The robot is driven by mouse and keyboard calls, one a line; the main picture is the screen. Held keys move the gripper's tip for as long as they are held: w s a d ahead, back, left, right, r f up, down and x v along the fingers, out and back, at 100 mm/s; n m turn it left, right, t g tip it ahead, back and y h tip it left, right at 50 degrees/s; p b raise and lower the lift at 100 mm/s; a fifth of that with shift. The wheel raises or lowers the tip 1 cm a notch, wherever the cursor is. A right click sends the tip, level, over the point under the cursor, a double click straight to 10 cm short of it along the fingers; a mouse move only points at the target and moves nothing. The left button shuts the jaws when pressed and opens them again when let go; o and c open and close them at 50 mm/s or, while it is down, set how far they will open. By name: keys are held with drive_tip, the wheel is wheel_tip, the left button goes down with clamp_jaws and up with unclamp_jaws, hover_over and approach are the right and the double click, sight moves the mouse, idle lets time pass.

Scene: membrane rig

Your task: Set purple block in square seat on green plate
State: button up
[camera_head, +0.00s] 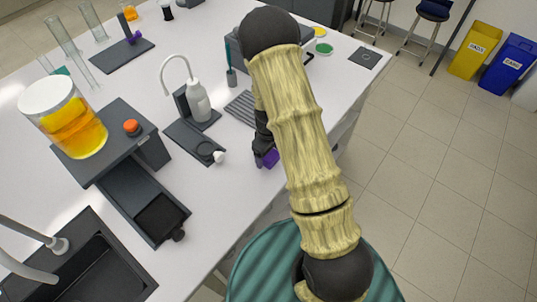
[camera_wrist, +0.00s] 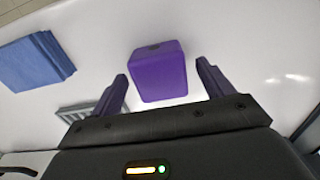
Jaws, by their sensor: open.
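The purple block (camera_wrist: 158,76) stands on the white bench in the wrist view, in the space between my two fingers. My gripper (camera_wrist: 162,72) is open, with a gap on each side of the block, and is not gripping it. In the head view my gripper (camera_head: 262,148) is low near the bench's front edge, mostly behind my arm, with purple showing at its tip. A green disc (camera_head: 323,48) lies at the far end of the bench; I cannot tell whether it is the green plate. No square seat can be made out on it.
A grey ribbed rack (camera_head: 243,107) lies left of my arm. A dark stand (camera_head: 192,135) with a white bottle (camera_head: 198,102) is farther left. A blue stack (camera_wrist: 38,60) shows in the wrist view. A beaker of orange liquid (camera_head: 72,125) stands at left.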

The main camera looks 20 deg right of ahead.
drive_tip(key=shift+f, duration=0.4)
drive_tip(key=shift+c, duration=0.4)
drive_tip(key=c, duration=1.2)
wheel_tip(320, 180, up, 10)
drive_tip(key=shift+r+b, duration=0.1)
drive_tip(key=shift+b, duration=1)
